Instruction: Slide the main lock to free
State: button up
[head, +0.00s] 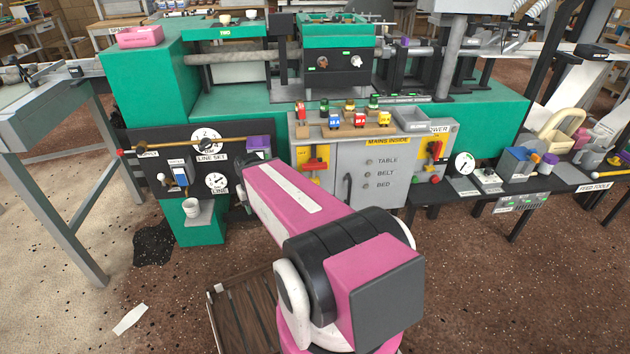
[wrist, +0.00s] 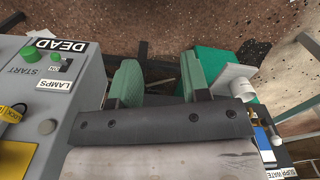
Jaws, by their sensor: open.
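A grey cabinet (head: 385,165) labelled "MAINS INSIDE" stands in the middle of the green machine. It bears a red handle on a yellow plate (head: 315,164) at left and a red and yellow switch (head: 434,152) under a "POWER" label at right. I cannot tell which part is the main lock, and no "free" mark is readable. My gripper (wrist: 160,72) is open and empty in the wrist view, its two green fingers apart over the floor. A grey panel (wrist: 55,95) labelled "DEAD", "START" and "LAMPS" lies left of the fingers. In the head view my arm hides the fingers.
A black "LINE SET" panel (head: 150,160) with gauges is at left. A white cup (head: 197,212) stands below it and shows right of the fingers in the wrist view (wrist: 243,90). Small coloured blocks (head: 334,122) sit on the cabinet top. A slatted wooden pallet (head: 245,310) lies on the floor.

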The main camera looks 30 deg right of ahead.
aim_at(316, 180)
jog(key=k+l, duration=0.1)
jog(key=l, duration=0.3)
jog(key=k+l, duration=0.15)
jog(key=l, duration=0.3)
jog(key=k+l, duration=0.1)
jog(key=l, duration=0.3)
jog(key=k+l, duration=0.15)
jog(key=l, duration=0.3)
jog(key=k+l, duration=0.1)
jog(key=l, duration=0.3)
